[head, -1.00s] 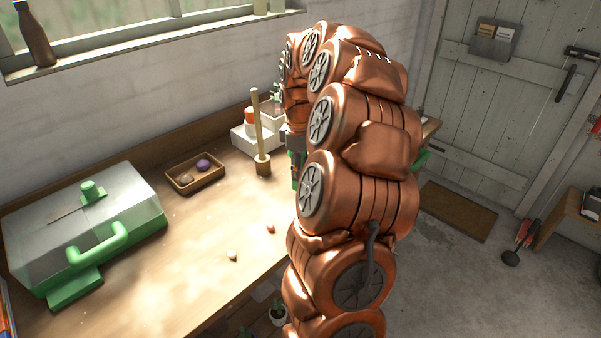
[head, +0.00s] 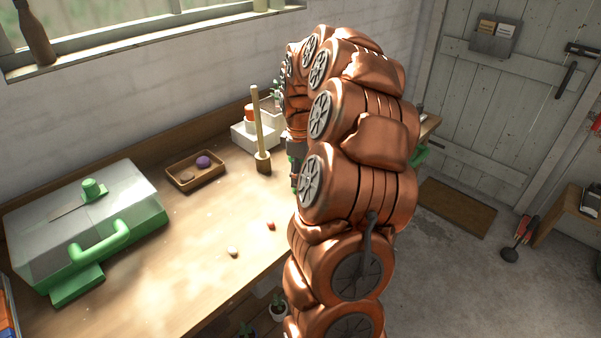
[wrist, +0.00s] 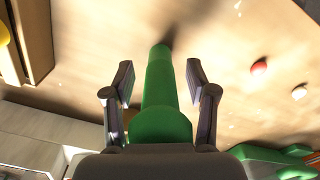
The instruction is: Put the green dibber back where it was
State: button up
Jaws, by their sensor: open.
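The green dibber (wrist: 160,100) shows in the wrist view as a tapered green shaft, wide near the camera and narrow at its far end, over the wooden bench top (wrist: 215,35). My gripper (wrist: 159,80) is open, with one finger on each side of the dibber and visible gaps between. A dark shadow lies by the narrow end; I cannot tell whether it touches the bench. In the head view my gripper (head: 295,172) is low over the bench (head: 190,235), mostly hidden behind my copper arm, and the dibber is hard to make out there.
A red ball (head: 270,226) and a pale ball (head: 233,251) lie nearby. A grey-and-green box (head: 60,225) stands at left.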

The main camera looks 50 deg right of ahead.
notch_tip(320, 180, up, 11)
jog(key=b, duration=0.2)
jog(key=shift+r+b, duration=0.2)
jog(key=shift+b, duration=0.1)
jog(key=shift+r, duration=0.45)
jog(key=shift+a, duration=0.15)
jog(key=s+a+f, duration=0.1)
jog(key=s+a, duration=0.1)
jog(key=a, duration=0.8)
jog(key=s+a+f, duration=0.1)
jog(key=s+a, duration=0.1)
jog(key=a, duration=0.8)
jog(key=s+a+f+m, duration=0.1)
jog(key=s+a+f, duration=0.2)
jog(key=s, duration=0.3)
jog(key=s+a+f+m+g, duration=0.1)
jog(key=s+a+f+m, duration=0.1)
jog(key=s+a, duration=0.3)
jog(key=s+a+f+m, duration=0.1)
jog(key=s+a+f, duration=0.3)
jog(key=s, duration=0.4)
jog(key=shift+s+m+g, duration=0.15)
jog(key=shift+m+g, duration=0.25)
